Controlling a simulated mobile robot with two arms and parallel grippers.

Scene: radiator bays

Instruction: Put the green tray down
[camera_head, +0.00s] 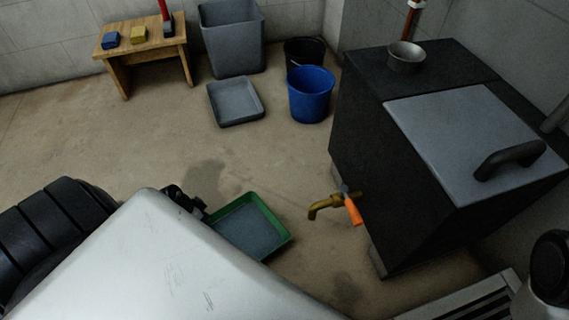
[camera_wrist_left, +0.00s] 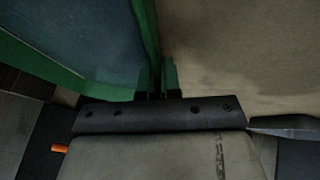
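The green tray (camera_head: 274,216) has a green rim and a grey-blue inside. It is low over or on the floor, in front of the dark tank's brass tap (camera_head: 325,206) with its orange lever. I cannot tell whether its underside touches the floor. My left gripper (camera_head: 190,200) is at the tray's left edge, partly hidden by my white arm. In the left wrist view, the fingers (camera_wrist_left: 158,82) are close together around the tray's green wall (camera_wrist_left: 143,25), and the tray extends to the left. My right gripper is not in view.
The dark tank (camera_head: 385,160) with a grey lid stands at right. A blue bucket (camera_head: 310,98), a black bucket (camera_head: 304,50), a grey tray (camera_head: 235,104) and a grey bin (camera_head: 232,45) stand at the back. A wooden bench (camera_head: 143,52) is back left. Middle floor is clear.

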